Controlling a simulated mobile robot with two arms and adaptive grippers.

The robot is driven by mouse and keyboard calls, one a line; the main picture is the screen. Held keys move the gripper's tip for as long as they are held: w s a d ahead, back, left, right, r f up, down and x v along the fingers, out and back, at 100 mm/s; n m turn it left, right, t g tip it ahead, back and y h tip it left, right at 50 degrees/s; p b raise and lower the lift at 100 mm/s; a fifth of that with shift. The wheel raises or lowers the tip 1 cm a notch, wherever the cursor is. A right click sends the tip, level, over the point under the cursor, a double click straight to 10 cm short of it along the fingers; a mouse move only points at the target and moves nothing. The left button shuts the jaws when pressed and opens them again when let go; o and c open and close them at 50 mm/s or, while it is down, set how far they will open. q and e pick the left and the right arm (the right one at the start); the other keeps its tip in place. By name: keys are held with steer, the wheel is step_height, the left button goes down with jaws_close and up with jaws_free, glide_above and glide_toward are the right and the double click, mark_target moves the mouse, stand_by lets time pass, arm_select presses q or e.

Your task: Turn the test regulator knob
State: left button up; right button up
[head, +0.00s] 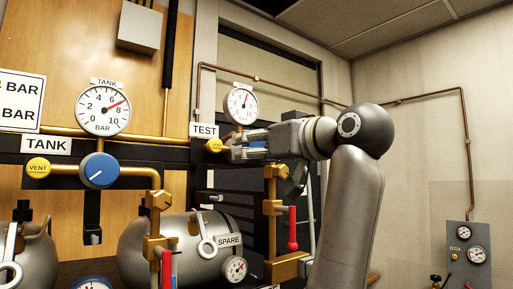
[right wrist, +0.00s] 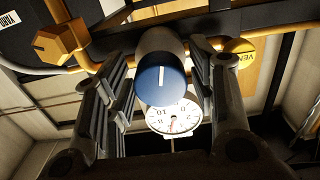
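The test regulator knob (right wrist: 161,80) is a blue round knob with a white pointer line, seen between the two fingers of my right gripper (right wrist: 163,58) in the right wrist view. The fingers are apart, one on each side of the knob; I cannot tell whether either touches it. In the head view my right gripper (head: 243,146) is at the TEST panel and mostly hides this knob. The TEST label (head: 204,130) is left of it, and the test gauge (head: 240,104) is above it. The gauge also shows upside down in the right wrist view (right wrist: 173,116). My left gripper is not in view.
A similar blue TANK knob (head: 99,171) stands at the left, below the TANK gauge (head: 103,109). A yellow VENT button (right wrist: 238,47) is close beside my right gripper's finger. Brass valves (head: 275,205) and a red handle (head: 292,229) are below my right arm.

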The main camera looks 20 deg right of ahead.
steer(key=c, duration=0.7)
steer(key=shift+o, duration=0.2)
steer(key=shift+f+m+b, duration=0.1)
steer(key=shift+m+b, duration=0.5)
steer(key=shift+b, duration=0.05)
steer(key=shift+m, duration=0.4)
steer(key=o, duration=1)
steer(key=shift+s+d, duration=0.1)
steer(key=shift+s, duration=0.05)
steer(key=v, duration=1.1)
steer(key=shift+s+d, duration=0.15)
steer(key=shift+s, duration=0.15)
